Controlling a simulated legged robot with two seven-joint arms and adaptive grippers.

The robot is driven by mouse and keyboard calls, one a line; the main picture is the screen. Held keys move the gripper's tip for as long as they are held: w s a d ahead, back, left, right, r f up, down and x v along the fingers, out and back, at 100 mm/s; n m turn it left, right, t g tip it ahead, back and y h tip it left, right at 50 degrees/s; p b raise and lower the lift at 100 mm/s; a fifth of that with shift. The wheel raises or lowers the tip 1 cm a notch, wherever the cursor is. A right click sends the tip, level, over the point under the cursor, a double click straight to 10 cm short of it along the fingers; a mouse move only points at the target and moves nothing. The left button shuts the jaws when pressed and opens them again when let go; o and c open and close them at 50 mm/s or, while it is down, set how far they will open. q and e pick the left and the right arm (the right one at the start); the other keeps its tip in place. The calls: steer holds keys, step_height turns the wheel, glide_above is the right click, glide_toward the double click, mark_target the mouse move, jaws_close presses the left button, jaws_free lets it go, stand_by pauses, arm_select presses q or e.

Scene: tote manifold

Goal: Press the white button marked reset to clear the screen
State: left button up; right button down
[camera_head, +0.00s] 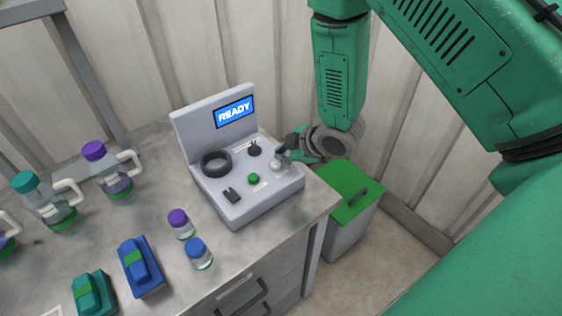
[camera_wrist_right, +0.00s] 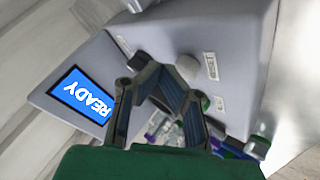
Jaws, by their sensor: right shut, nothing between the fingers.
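A grey console (camera_head: 240,205) stands on the bench, and its blue screen (camera_head: 234,112) reads "READY". A pale round button (camera_head: 277,165) sits at the right of its sloped panel; its label is too small to read. My right gripper (camera_head: 281,156) is shut and empty, its tips close above that button. In the right wrist view the gripper (camera_wrist_right: 150,68) points at the panel, with the pale button (camera_wrist_right: 187,66) just beside the tips. I cannot tell whether they touch. The screen (camera_wrist_right: 82,95) also reads "READY" there. My left gripper is out of view.
The panel also holds a green button (camera_head: 253,178), a black knob (camera_head: 254,149), a black ring (camera_head: 216,163) and a dark switch (camera_head: 231,195). Bottles, vials and blue and teal cases stand left and in front. A green-lidded bin (camera_head: 350,195) stands right of the bench.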

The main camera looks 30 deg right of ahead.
mark_target(263, 164)
steer(key=shift+a+r, duration=0.1)
steer(key=shift+a, duration=0.4)
steer(key=a, duration=0.4)
steer(key=shift+r, duration=0.2)
steer(key=shift+d+f, duration=0.25)
steer(key=shift+d, duration=0.65)
steer(key=shift+d+f, duration=0.1)
steer(key=shift+d, duration=0.4)
steer(key=shift+a, duration=0.7)
steer(key=shift+a+b, duration=0.3)
steer(key=shift+a, duration=0.25)
steer(key=shift+d+f, duration=0.2)
steer(key=shift+d, duration=0.3)
steer(key=shift+d+f, duration=0.3)
steer(key=shift+d, duration=0.35)
steer(key=shift+a, duration=0.65)
steer(key=shift+a+r, duration=0.1)
steer(key=shift+a, duration=0.25)
steer(key=shift+d, duration=0.75)
steer(key=shift+r+p, duration=0.4)
steer(key=shift+r, duration=0.25)
steer(key=shift+d+r, duration=0.2)
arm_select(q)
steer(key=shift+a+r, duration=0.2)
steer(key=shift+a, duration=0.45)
arm_select(e)
steer(key=shift+d, duration=0.55)
